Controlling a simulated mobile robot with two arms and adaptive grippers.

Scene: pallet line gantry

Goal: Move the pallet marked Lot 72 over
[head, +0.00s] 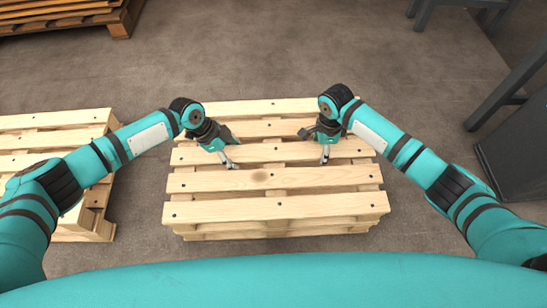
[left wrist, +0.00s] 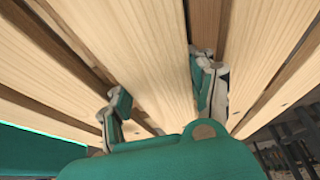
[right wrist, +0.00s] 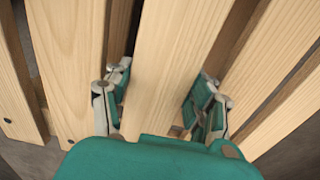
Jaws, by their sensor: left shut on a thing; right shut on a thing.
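A pale wooden pallet (head: 275,208) lies level in the middle of the head view, on top of more pallet timber. No Lot 72 marking can be read on it. My left gripper (head: 229,155) is shut on one top slat left of the middle; its fingers reach into the gaps on both sides of the slat (left wrist: 158,60). My right gripper (head: 324,148) is shut on a top slat right of the middle, with a finger on each side of the slat (right wrist: 165,70). The fingertips are partly hidden in the gaps.
Another pale pallet stack (head: 98,222) stands to the left, with a narrow floor gap between. A darker wooden stack (head: 120,25) is at the far left. Grey metal frames (head: 510,85) stand at the right. The floor (head: 290,60) behind the middle pallet is clear.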

